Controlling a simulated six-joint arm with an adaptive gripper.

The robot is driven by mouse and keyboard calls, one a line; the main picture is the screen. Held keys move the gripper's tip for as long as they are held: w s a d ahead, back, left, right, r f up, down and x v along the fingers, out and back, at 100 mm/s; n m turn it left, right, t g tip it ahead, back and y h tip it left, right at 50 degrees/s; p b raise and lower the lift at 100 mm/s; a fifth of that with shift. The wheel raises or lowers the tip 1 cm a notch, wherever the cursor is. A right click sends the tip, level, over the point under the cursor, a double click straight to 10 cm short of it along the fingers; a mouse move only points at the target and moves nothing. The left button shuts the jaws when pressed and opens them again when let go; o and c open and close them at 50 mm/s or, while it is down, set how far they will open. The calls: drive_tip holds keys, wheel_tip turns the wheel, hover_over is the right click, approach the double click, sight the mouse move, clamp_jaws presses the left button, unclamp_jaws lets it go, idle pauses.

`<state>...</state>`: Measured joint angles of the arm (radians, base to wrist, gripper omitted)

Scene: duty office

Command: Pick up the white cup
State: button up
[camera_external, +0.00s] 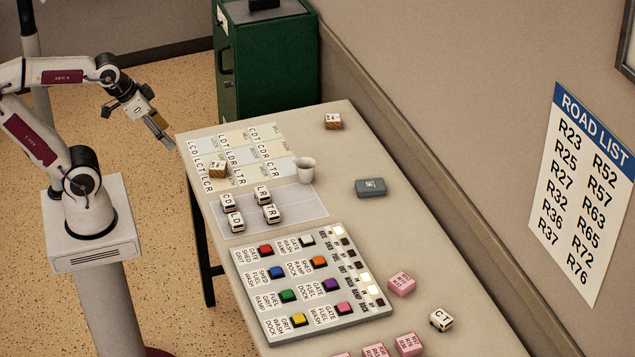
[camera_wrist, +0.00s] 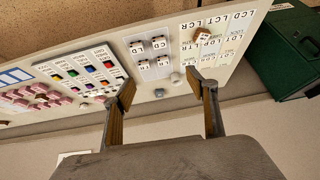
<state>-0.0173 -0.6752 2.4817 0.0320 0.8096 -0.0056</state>
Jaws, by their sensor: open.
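The white cup (camera_external: 305,169) stands upright on the table, at the upper right corner of a pale grey mat (camera_external: 312,205). In the wrist view a small pale round shape (camera_wrist: 176,78) between my fingers looks like the cup. My gripper (camera_external: 160,135) hangs off the far left edge of the table, well to the left of the cup and apart from it. In the wrist view my gripper (camera_wrist: 165,90) has its two fingers spread wide with nothing held between them.
White lettered blocks (camera_external: 228,203) stand on the mat left of the cup. A wooden block (camera_external: 218,169) sits on the lettered chart (camera_external: 262,172). A grey box (camera_external: 370,187) lies right of the cup. A button panel (camera_external: 305,280) is nearer. A green cabinet (camera_external: 270,65) stands behind.

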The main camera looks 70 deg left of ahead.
drive_tip(key=w+a+f+t+y, duration=0.1)
drive_tip(key=w+a, duration=0.1)
drive_tip(key=w, duration=0.5)
drive_tip(key=w+a+t, duration=0.1)
drive_tip(key=w+a, duration=0.2)
drive_tip(key=w, duration=0.4)
drive_tip(key=m+t+h, duration=0.2)
drive_tip(key=m+t, duration=0.1)
hover_over(305, 170)
drive_tip(key=s+a, duration=0.6)
wheel_tip(305, 170, down, 14)
drive_tip(key=w+f+h, duration=0.1)
drive_tip(key=f, duration=0.2)
drive_tip(key=d+f+t, duration=0.1)
drive_tip(key=f, duration=0.2)
drive_tip(key=w+f+h, duration=0.1)
drive_tip(key=f, duration=0.3)
drive_tip(key=shift+w+d+t+h, duration=0.3)
drive_tip(key=shift+d+t, duration=0.1)
drive_tip(key=shift+d+f+h, duration=0.15)
drive_tip(key=shift+f+h, duration=0.15)
drive_tip(key=shift+f, duration=0.25)
drive_tip(key=shift+w, duration=0.1)
drive_tip(key=shift+x, duration=2.4)
drive_tip(key=c, duration=0.8)
